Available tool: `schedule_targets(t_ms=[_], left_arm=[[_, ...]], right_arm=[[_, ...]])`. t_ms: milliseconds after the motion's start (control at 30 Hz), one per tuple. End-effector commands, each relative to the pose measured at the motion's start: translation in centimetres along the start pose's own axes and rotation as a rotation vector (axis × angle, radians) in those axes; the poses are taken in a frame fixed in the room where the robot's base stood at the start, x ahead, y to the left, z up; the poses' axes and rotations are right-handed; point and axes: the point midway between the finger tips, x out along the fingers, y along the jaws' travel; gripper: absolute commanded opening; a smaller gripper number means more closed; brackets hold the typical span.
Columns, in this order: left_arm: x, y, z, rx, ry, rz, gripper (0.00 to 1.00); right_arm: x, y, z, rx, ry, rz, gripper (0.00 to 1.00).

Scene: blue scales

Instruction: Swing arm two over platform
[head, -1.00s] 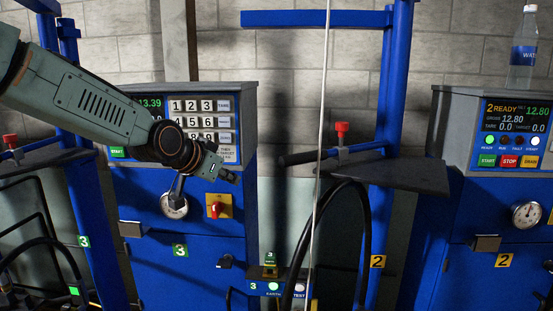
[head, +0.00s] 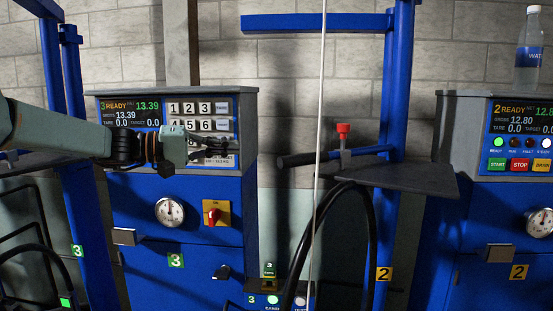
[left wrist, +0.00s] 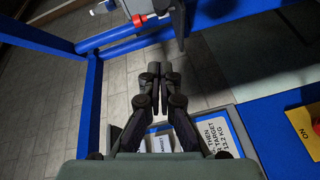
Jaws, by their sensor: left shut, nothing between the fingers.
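The blue post (head: 392,120) carrying a yellow label 2 (head: 384,274) stands right of centre. A swing arm (head: 320,157) with a black grip at its left end and a blue bar reaches left from this post. A red knob (head: 344,129) stands up on the arm. A dark flat plate (head: 408,177) lies just below and to the right. My left gripper (head: 226,143) is in front of the station 3 keypad, left of the black grip and apart from it. In the left wrist view its fingers (left wrist: 155,70) are together and empty. My right gripper is out of view.
The station 3 cabinet (head: 178,250) has a display, gauge and red switch. The station 2 cabinet (head: 505,220) at right bears a water bottle (head: 529,50). A black hose (head: 370,235) loops below the plate.

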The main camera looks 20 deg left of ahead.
Motion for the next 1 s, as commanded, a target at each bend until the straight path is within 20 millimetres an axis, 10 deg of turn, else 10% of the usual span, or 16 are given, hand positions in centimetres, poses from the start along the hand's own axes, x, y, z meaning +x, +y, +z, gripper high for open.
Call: schedule_targets(t_ms=[500,1000], left_arm=[[9.7,0.0,0.1,0.001,-0.005,-0.007,0.00],[10.1,0.0,3.9,0.000,-0.001,-0.004,0.00]], right_arm=[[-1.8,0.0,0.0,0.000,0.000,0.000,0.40],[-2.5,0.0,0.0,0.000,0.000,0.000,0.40]])
